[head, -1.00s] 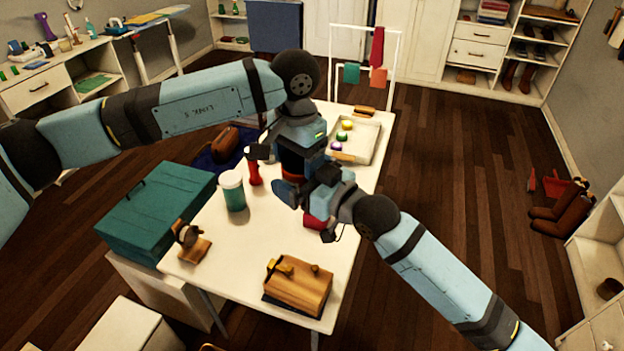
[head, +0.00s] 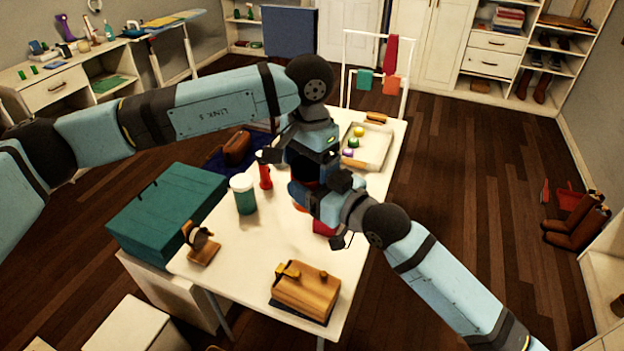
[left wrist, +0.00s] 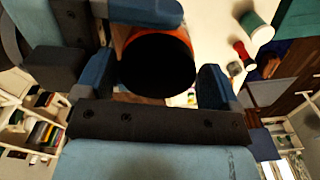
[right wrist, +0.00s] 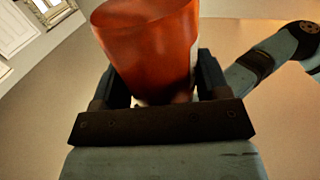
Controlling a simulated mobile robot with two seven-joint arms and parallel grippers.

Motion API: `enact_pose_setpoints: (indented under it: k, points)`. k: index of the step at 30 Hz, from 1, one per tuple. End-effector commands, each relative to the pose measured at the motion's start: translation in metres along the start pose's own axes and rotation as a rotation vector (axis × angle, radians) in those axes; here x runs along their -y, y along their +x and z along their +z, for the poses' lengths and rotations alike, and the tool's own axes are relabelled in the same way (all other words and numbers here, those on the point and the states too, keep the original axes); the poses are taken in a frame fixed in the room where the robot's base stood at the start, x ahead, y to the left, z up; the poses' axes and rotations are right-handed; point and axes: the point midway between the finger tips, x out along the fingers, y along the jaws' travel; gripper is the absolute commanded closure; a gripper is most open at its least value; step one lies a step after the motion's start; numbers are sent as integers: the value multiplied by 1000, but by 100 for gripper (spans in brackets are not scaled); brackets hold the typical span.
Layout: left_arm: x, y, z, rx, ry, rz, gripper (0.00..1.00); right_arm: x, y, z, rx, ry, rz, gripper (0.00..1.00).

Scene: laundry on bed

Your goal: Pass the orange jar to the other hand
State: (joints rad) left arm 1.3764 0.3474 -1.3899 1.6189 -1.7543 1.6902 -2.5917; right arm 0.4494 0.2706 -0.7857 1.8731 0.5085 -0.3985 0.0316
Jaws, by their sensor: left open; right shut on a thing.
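The orange jar (right wrist: 150,50) stands between the fingers of my right gripper (right wrist: 160,85), which is shut on it. In the left wrist view the jar's round black end (left wrist: 158,66) faces the camera, with an orange rim around it. My left gripper (left wrist: 160,82) is open, with one finger on each side of that black end. In the head view my left gripper (head: 308,163) is just above my right gripper (head: 318,195) over the table, and the two hide most of the jar.
The white table (head: 225,262) holds a green jar with a white lid (head: 245,196), a red bottle (head: 265,174), a watch stand (head: 202,243), a wooden box (head: 303,293) and a tray (head: 378,147). A teal case (head: 165,210) is at left. A red object (head: 322,228) sits below the grippers.

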Motion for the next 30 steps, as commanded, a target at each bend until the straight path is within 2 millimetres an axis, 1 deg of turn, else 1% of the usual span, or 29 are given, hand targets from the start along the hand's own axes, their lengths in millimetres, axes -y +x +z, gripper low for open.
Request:
enact_pose_setpoints:
  k: [1, 6, 8, 10, 14, 18, 21, 24, 27, 30]
  points:
    - [-5, 1, 1, 5, 13, 6, 2, -3, 0, 0, 0, -1, 5, 62]
    - [-6, 1, 2, 6, 16, 7, 2, -4, 0, 0, 1, -1, 7, 62]
    - [-7, -2, 2, 6, 17, 7, 2, -4, 0, 0, 1, -1, 7, 62]
    - [-7, -9, 2, 5, 18, 7, 2, -5, 0, 0, 2, -1, 8, 62]
    - [-7, -32, 1, 0, 18, 6, 2, -4, 0, 2, 6, 0, 7, 62]
    - [-5, -64, 0, -3, 14, 4, 2, -4, 0, 2, 6, 1, 6, 62]
    - [-4, -84, 0, -2, 10, 2, 2, -3, 0, 1, 4, 0, 5, 62]
    - [-3, -100, 0, -2, 6, 2, 2, -3, 0, 1, 2, 0, 5, 62]
    - [-2, -112, 0, 0, 4, 1, 2, -3, 0, 0, 2, 0, 4, 62]
    - [-2, -117, 0, -1, -2, 10, 2, -3, 0, 0, 1, 0, 4, 62]
